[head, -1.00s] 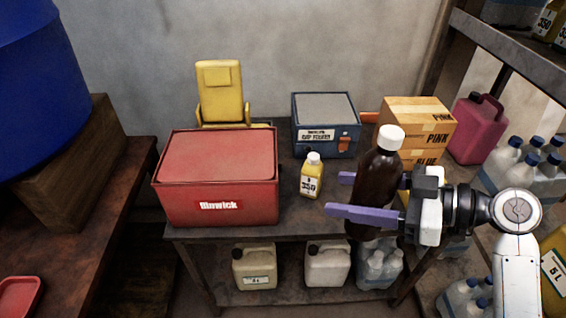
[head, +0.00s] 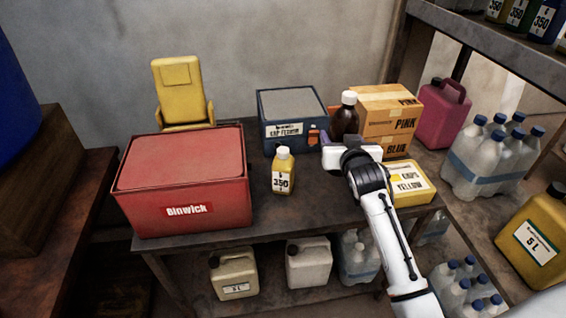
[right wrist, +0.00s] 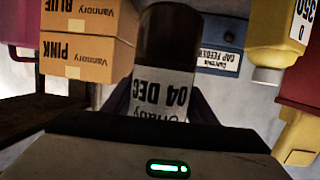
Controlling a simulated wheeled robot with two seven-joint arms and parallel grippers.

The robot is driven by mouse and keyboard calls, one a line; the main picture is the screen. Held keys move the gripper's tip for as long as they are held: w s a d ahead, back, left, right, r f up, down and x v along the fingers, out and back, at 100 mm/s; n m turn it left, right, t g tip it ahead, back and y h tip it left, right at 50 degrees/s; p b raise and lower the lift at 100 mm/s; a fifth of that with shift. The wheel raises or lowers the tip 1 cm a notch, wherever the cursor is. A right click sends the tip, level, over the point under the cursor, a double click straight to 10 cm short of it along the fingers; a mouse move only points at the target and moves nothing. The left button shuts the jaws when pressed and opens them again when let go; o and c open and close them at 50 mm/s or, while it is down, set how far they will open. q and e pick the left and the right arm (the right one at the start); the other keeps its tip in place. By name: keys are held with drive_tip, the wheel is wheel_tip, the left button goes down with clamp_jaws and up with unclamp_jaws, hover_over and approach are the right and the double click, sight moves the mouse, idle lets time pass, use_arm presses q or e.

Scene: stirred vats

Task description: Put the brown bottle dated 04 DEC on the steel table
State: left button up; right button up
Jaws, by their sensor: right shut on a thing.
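The brown bottle (head: 347,117) with a white cap stands upright over the back of the dark metal table (head: 318,202), between a blue box and the cartons. In the right wrist view the bottle (right wrist: 166,45) shows a white label reading 04 DEC, upside down. My right gripper (head: 345,148) is shut on the bottle, with a purple finger on each side of it in the wrist view. The gripper hides the bottle's lower part in the head view, so I cannot tell whether its base touches the table. My left gripper is not in view.
A red Binwick box (head: 185,180), a yellow bottle labelled 350 (head: 283,172), a blue cap feeder box (head: 290,118), stacked cartons (head: 388,115) and a yellow caps box (head: 410,183) stand on the table. Its front middle is clear. Jugs (head: 308,262) sit on the lower shelf.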

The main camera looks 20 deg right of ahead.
sight(339, 175)
drive_tip(key=f, duration=0.3)
drive_tip(key=f+b, duration=0.1)
drive_tip(key=f, duration=0.2)
drive_tip(key=w+f, duration=0.1)
drive_tip(key=f, duration=0.2)
drive_tip(key=shift+f+b, duration=0.1)
drive_tip(key=shift+b, duration=0.2)
drive_tip(key=o, duration=1.6)
drive_tip(key=shift+f, duration=0.1)
drive_tip(key=shift+c, duration=0.2)
drive_tip(key=v, duration=0.6)
drive_tip(key=shift+s+a+p, duration=0.15)
drive_tip(key=shift+s+p, duration=0.1)
drive_tip(key=shift+p, duration=0.1)
drive_tip(key=shift+s+a+r, duration=0.15)
drive_tip(key=shift+s+r, duration=0.1)
drive_tip(key=shift+s, duration=0.15)
